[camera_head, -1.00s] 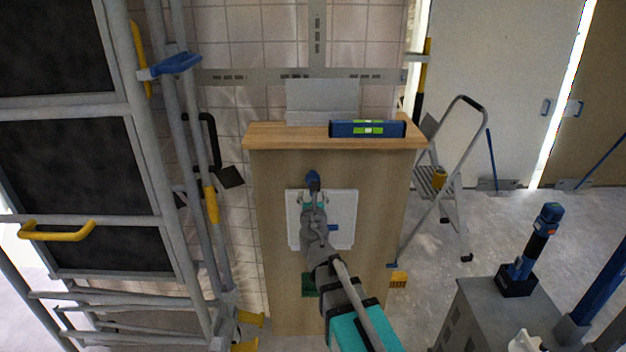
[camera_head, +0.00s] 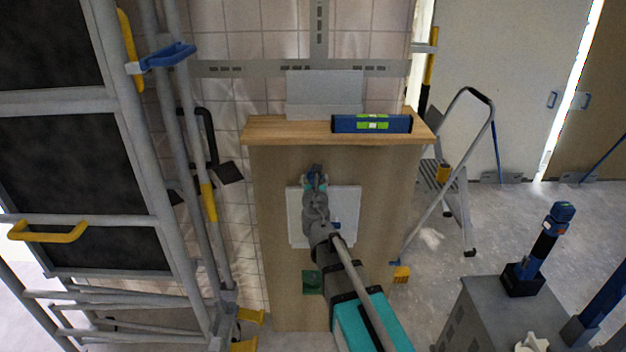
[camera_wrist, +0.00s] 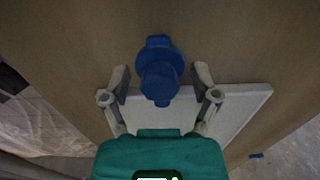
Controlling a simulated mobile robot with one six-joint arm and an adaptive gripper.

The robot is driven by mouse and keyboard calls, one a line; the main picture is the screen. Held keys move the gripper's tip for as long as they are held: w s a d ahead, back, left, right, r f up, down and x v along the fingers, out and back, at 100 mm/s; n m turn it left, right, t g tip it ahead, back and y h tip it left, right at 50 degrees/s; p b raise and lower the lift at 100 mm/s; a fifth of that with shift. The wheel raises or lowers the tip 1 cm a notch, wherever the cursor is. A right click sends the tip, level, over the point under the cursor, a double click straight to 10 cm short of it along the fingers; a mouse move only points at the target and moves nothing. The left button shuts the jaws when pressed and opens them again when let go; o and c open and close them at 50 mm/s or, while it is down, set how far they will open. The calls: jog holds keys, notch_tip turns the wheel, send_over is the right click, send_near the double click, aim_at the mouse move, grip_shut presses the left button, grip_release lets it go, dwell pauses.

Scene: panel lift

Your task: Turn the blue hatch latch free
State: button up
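The blue hatch latch (camera_wrist: 160,75) is a round flange with a knob, mounted on the wooden panel face just above the white hatch (camera_wrist: 240,103). In the wrist view my gripper (camera_wrist: 160,78) is open, with one finger on each side of the knob. Gaps show between the fingers and the knob. In the head view my gripper (camera_head: 316,176) is at the top edge of the white hatch (camera_head: 350,205) and mostly hides the latch. A small blue part (camera_head: 337,225) shows on the hatch beside my arm.
A blue spirit level (camera_head: 371,124) and a grey plate (camera_head: 324,95) are on the wooden top (camera_head: 280,131). Scaffold bars (camera_head: 190,150) stand left. A stepladder (camera_head: 455,170) and a grey cabinet (camera_head: 490,315) stand right. A green patch (camera_head: 311,282) is below the hatch.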

jog(key=shift+a, duration=0.1)
grip_shut()
jog(key=shift+m, duration=0.5)
jog(key=m, duration=1)
jog(key=shift+d+f+m, duration=0.1)
jog(key=shift+d+m, duration=0.1)
jog(key=shift+m, duration=0.2)
jog(key=m, duration=1.2)
jog(key=shift+f, duration=0.15)
